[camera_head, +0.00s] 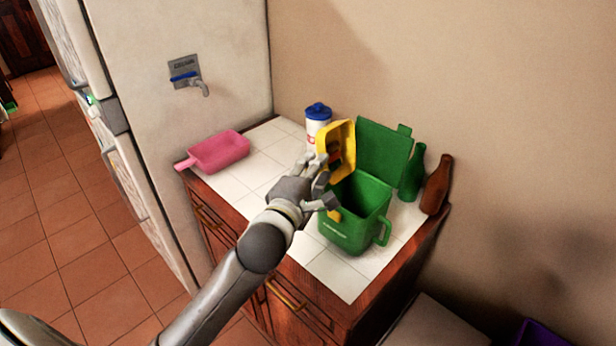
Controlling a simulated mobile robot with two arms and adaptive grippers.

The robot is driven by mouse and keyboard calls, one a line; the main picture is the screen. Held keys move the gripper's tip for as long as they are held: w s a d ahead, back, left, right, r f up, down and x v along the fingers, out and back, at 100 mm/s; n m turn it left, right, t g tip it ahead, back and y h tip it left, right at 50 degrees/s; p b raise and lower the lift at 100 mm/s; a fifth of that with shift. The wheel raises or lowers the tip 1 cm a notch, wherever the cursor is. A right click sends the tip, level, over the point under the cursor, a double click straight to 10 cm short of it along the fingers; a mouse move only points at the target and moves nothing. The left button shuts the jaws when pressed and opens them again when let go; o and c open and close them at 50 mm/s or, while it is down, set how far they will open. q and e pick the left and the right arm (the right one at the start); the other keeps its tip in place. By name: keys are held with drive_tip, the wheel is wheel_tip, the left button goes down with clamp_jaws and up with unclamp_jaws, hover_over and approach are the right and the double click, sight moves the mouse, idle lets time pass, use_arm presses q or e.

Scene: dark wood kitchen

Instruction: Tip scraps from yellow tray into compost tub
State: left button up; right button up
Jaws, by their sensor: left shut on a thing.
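The yellow tray (348,138) is tilted steeply on its side, above the left rim of the compost tub. Some small dark and reddish scraps (335,155) show inside it. My left gripper (322,170) is shut on the tray at its lower left side; the fingers hide part of the tray. The green compost tub (352,234) stands on the white tiled counter with its lid (384,150) open at the back. Its inside looks dark and I cannot tell what lies in it. My right gripper is not in view.
A pink scoop-like tray (218,152) lies at the counter's left. A white canister with a blue lid (318,118) stands behind the yellow tray. Green (413,174) and brown (437,185) bottles stand right of the tub. The front left tiles (262,172) are clear.

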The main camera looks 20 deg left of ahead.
use_arm(q)
drive_tip(key=d+m+t+b, duration=0.1)
drive_tip(key=m+b, duration=0.1)
drive_tip(key=s+d+m+b, duration=0.1)
drive_tip(key=m, duration=0.1)
drive_tip(key=d+m+t+b, duration=0.1)
drive_tip(key=m+b, duration=0.1)
drive_tip(key=m, duration=0.1)
drive_tip(key=shift+s+d+f+t+h+b, duration=0.2)
drive_tip(key=shift+d+t+h+b, duration=0.1)
drive_tip(key=shift+d+b, duration=0.1)
idle(0.7)
